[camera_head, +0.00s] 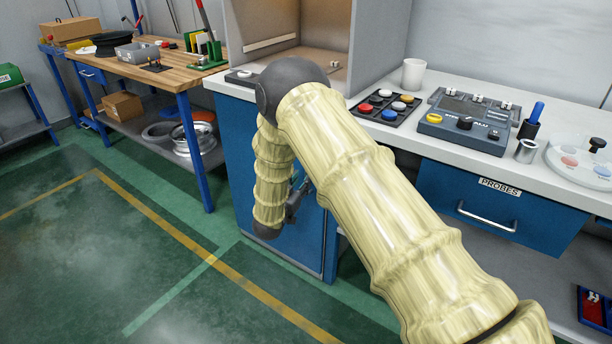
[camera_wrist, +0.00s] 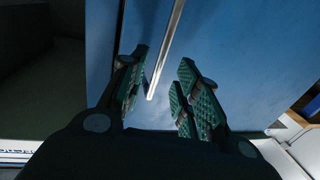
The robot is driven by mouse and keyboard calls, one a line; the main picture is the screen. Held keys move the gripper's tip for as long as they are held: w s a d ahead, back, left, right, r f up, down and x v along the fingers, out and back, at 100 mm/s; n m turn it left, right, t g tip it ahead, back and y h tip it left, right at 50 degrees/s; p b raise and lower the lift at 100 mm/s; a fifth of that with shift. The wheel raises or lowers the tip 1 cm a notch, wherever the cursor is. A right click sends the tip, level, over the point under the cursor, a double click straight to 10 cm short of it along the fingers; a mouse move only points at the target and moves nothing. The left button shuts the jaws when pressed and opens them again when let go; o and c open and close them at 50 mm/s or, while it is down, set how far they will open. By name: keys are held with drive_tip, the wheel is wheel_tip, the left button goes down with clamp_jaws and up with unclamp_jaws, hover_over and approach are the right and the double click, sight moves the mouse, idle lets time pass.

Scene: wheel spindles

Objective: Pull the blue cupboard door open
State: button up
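The blue cupboard door (camera_head: 305,247) is under the left end of the white workbench, partly hidden behind my arm. It looks closed, though my arm covers much of it. In the wrist view the blue door (camera_wrist: 245,50) fills most of the background. Its slim metal handle (camera_wrist: 169,42) runs down from the top edge and ends between the fingers. My gripper (camera_wrist: 162,75) is open, with one green-padded finger on each side of the handle and gaps showing. I cannot tell how deep the handle sits between them. In the head view my gripper (camera_head: 294,200) is mostly hidden by my arm.
A blue drawer (camera_head: 490,208) labelled PROBES is to the right under the worktop (camera_head: 420,146). A wooden-topped table (camera_head: 160,68) with blue legs stands at the back left. The green floor (camera_head: 150,240) in front and left of the cupboard is clear.

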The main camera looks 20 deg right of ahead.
drive_tip(key=shift+x, duration=2.55)
drive_tip(key=shift+s, duration=0.1)
clamp_jaws()
